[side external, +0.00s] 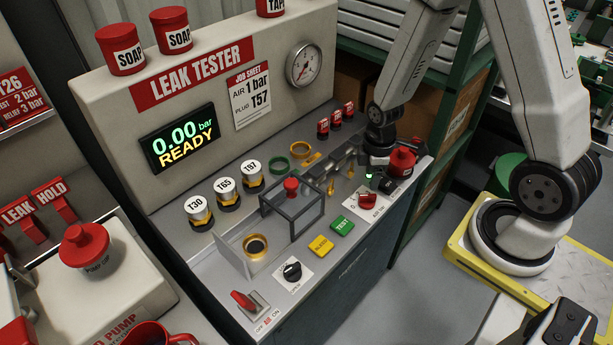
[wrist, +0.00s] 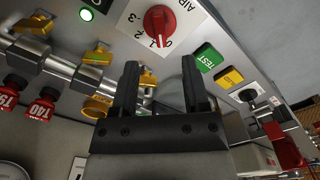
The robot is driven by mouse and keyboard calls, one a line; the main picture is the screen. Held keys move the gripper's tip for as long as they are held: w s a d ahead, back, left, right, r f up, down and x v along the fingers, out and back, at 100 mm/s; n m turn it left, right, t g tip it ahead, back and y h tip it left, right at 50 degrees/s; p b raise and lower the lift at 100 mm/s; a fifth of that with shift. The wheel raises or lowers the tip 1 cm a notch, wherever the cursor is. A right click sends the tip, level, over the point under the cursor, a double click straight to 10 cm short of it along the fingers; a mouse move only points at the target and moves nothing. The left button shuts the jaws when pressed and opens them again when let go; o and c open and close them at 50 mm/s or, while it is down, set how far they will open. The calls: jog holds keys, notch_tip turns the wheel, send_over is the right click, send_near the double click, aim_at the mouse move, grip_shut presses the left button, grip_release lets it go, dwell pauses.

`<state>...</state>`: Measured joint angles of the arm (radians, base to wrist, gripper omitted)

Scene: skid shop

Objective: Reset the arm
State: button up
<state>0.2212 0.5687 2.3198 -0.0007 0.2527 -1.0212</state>
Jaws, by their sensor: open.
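My gripper (wrist: 160,90) is open and empty in the wrist view, its two dark fingers apart. In the side external view my gripper (side external: 378,180) is over the right end of the leak tester (side external: 215,65), close to the red air knob (side external: 367,201). In the wrist view the red air knob (wrist: 159,26) lies beyond the fingertips, and I see no contact. In the side external view the wrist hides part of the panel behind it.
The bench carries a clear guard box (side external: 292,207), T30, T65 and T57 plugs (side external: 226,192), a green TEST button (side external: 342,225) and a yellow button (side external: 320,246). A red-topped part (side external: 401,161) stands right beside my gripper. A green shelf rack (side external: 455,130) stands behind.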

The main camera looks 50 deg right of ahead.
jog(key=shift+w+a+r, duration=0.1)
jog(key=shift+a+r, duration=0.1)
jog(key=shift+r, duration=0.25)
jog(key=s+a+r+m+t, duration=0.2)
jog(key=a+r+m, duration=0.4)
jog(key=r+m, duration=0.3)
jog(key=shift+a+r+t, duration=0.2)
jog(key=shift+r+t, duration=0.1)
jog(key=shift+r, duration=1)
jog(key=shift+f, duration=0.1)
jog(key=n+g, duration=0.3)
jog(key=n, duration=0.6)
send_near(369, 195)
jog(key=shift+s, duration=0.1)
jog(key=shift+f, duration=0.15)
jog(key=shift+f, duration=4.85)
